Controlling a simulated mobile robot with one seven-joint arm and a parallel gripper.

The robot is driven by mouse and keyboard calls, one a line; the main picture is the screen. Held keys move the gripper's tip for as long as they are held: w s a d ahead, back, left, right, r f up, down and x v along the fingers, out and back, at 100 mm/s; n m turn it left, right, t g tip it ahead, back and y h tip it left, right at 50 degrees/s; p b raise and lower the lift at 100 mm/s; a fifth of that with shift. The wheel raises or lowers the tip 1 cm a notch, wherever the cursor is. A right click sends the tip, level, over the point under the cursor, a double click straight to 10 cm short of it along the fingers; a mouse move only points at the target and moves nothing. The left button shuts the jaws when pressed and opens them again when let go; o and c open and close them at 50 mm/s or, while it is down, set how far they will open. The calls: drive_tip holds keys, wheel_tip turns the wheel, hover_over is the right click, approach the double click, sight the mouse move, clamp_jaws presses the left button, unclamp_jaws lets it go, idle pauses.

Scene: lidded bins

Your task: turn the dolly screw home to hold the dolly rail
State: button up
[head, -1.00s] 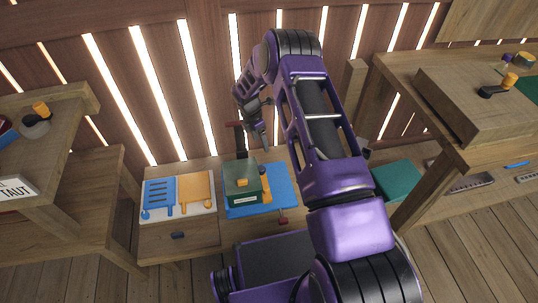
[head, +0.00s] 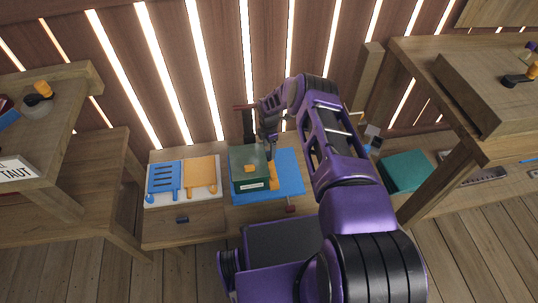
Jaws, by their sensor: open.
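A dark green box (head: 247,180) with a white label stands on a blue mat (head: 290,180) on the low bench. A small orange piece (head: 250,168) lies on its top. An upright orange part (head: 273,176) stands at the box's right side. I cannot tell which piece is the dolly screw or the dolly rail; the label is too small to read. My gripper (head: 271,152) points down just above the orange part, at the box's right back corner. It is open; whether its fingers touch the orange part is unclear. My arm hides some of the bench behind it.
A white tray (head: 208,198) with a blue slotted piece (head: 164,179) and an orange piece (head: 200,172) lies left on the bench. A teal block (head: 405,171) is at the right. Higher tables stand on both sides. A slatted wall closes the back.

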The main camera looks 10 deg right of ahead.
sight(269, 154)
wheel_tip(269, 154, down, 4)
drive_tip(key=shift+f+b, duration=0.1)
drive_tip(key=shift+b, duration=0.25)
drive_tip(key=shift+c, duration=0.3)
clamp_jaws()
